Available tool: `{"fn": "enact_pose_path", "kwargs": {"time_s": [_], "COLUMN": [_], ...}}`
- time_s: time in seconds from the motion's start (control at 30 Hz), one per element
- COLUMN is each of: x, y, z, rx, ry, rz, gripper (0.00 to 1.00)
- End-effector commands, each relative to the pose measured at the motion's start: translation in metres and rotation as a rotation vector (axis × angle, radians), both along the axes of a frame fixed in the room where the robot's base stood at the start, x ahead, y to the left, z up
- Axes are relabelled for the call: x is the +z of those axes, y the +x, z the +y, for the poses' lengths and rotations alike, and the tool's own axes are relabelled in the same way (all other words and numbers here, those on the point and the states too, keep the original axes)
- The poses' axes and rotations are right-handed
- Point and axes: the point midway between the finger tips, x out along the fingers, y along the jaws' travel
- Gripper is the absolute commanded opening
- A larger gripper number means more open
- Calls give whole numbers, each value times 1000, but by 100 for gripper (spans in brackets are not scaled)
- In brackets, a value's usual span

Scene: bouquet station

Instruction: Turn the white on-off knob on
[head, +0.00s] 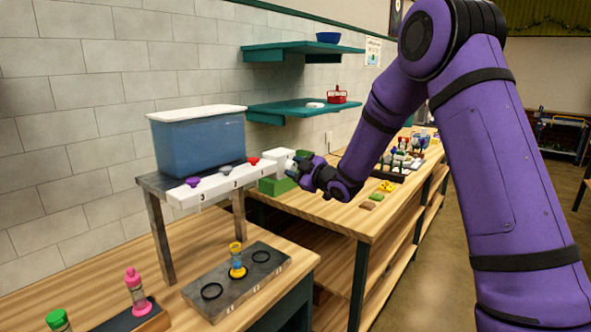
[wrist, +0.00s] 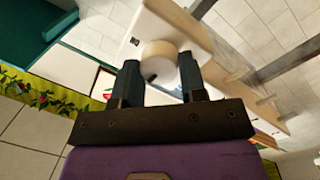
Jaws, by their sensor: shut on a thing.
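The white knob (wrist: 159,60) is a round piece on the face of a white box (wrist: 182,20). It has a small dark mark near its lower edge. My gripper (wrist: 159,78) has its two dark fingers on either side of the knob, shut on it. In the head view the white box (head: 281,155) sits at the right end of the white tap bar, and my gripper (head: 295,168) meets its right side. The knob is mostly hidden there, so its turned position cannot be told.
A blue water tank (head: 200,145) stands on a raised stand, above a white bar (head: 220,186) with purple, grey and red knobs. A green block (head: 277,186) lies below my gripper. Teal shelves (head: 300,108) hang behind. A holder plate (head: 270,262) with a yellow vial stands in front.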

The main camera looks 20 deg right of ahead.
Motion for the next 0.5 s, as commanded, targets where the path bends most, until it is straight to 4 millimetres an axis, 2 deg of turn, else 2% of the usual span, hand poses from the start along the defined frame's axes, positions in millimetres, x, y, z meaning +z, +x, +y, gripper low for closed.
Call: {"fn": "enact_pose_path", "kwargs": {"time_s": [0.27, 0.5], "x": [0, 1], "y": [0, 0], "z": [-1, -2], "rx": [0, -2], "ry": [105, 274], "rz": [76, 200], "gripper": [15, 15]}}
